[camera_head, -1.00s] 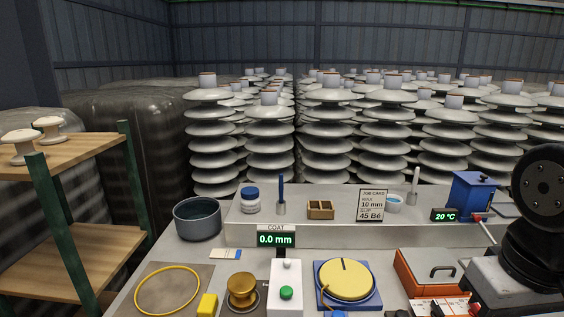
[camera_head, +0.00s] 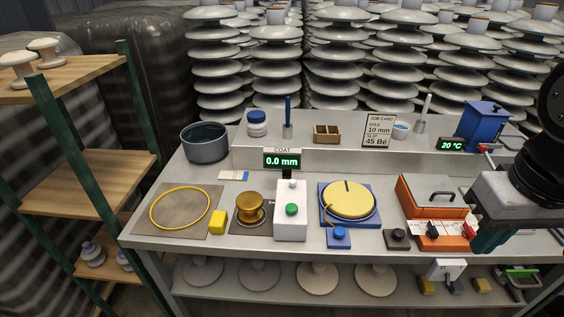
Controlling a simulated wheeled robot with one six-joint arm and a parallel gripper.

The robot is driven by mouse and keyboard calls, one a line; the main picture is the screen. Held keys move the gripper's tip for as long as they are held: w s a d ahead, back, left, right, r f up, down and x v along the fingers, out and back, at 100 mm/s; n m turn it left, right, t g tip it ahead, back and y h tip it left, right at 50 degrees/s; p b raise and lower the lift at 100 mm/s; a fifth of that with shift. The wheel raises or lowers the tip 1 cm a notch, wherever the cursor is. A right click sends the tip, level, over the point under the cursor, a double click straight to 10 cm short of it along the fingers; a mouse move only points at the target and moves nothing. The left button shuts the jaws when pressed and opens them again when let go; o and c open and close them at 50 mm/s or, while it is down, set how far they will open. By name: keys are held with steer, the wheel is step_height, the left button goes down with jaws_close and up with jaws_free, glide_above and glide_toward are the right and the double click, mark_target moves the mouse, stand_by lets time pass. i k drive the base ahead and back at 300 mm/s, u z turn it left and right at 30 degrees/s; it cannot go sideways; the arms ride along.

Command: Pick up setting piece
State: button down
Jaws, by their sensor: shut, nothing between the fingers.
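No piece is labelled as the setting piece, and I cannot tell for sure which one it is. A brass-coloured spool (camera_head: 249,208) stands upright on a dark pad, left of the white coat gauge (camera_head: 291,212) with its green button. The gauge's display (camera_head: 283,159) reads 0.0 mm. Two white spool-shaped pieces (camera_head: 43,51) stand on the top shelf at the left. My gripper (camera_head: 487,237) is at the right end of the bench, partly cut off and seen against dark parts. It is shut and empty, well away from the spool.
The bench (camera_head: 230,240) also holds a yellow ring (camera_head: 153,200), a yellow block (camera_head: 217,222), a grey pot (camera_head: 205,143), a yellow turntable (camera_head: 348,199) and an orange case (camera_head: 437,203). A wooden shelf rack (camera_head: 100,182) is at the left. Insulator stacks fill the back.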

mark_target(249, 203)
steer(key=z, duration=2.5)
steer(key=k, duration=0.7)
steer(key=u, duration=2)
steer(key=i, duration=0.5)
